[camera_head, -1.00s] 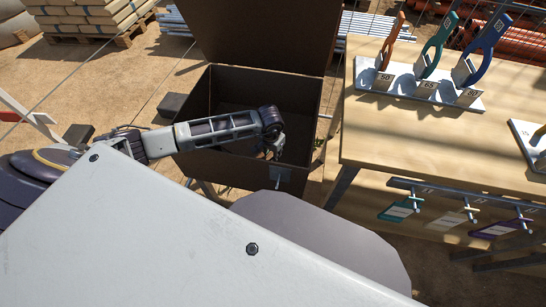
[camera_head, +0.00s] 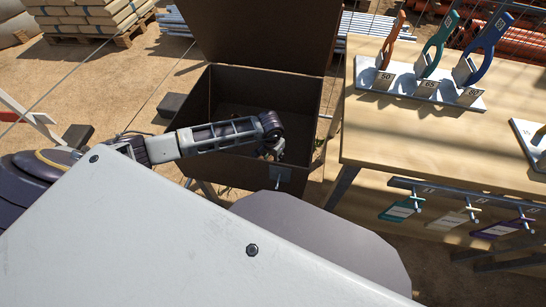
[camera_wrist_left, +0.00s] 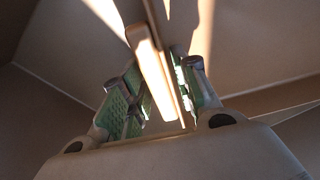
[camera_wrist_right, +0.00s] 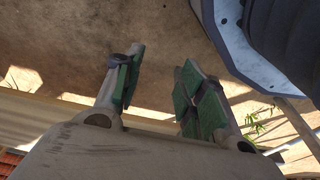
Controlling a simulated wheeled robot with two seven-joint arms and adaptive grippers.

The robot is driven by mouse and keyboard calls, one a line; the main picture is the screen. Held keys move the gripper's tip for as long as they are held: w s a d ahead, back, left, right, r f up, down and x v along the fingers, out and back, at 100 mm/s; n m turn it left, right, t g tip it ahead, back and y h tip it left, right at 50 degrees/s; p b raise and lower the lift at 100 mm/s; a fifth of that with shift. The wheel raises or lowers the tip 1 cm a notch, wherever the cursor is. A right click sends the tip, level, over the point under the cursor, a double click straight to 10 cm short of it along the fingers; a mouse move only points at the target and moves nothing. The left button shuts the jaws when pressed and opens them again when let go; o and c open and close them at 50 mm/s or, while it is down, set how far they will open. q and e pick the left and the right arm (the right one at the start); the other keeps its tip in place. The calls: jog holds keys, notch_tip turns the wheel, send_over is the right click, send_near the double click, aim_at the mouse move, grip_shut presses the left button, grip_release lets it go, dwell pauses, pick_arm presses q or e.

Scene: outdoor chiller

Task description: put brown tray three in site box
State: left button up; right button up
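The site box (camera_head: 240,176) is a dark brown box with its lid (camera_head: 265,35) standing open, in the middle of the head view. My left arm reaches over it from the left. My left gripper (camera_head: 271,152) points down inside the box near its front right side. In the left wrist view, the left gripper (camera_wrist_left: 162,98) has its green pads on both sides of a thin tan-brown piece (camera_wrist_left: 150,65), seen edge-on, which looks like the brown tray. No number on it can be read. My right gripper (camera_wrist_right: 155,85) is open and empty above the ground, out of the head view.
A wooden table (camera_head: 420,140) stands right of the box, with a rack (camera_head: 425,88) of orange, green and blue handled pieces. Coloured tags hang on a rail (camera_head: 460,200) at its front. A dark block (camera_head: 172,105) lies left of the box. Bagged pallets stand behind.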

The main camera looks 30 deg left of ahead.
pick_arm(q)
jog(key=shift+o, duration=0.6)
pick_arm(e)
jog(key=shift+s+f, duration=0.1)
jog(key=shift+s, duration=0.05)
pick_arm(q)
jog(key=shift+r, duration=0.1)
pick_arm(e)
jog(key=shift+f, duration=0.1)
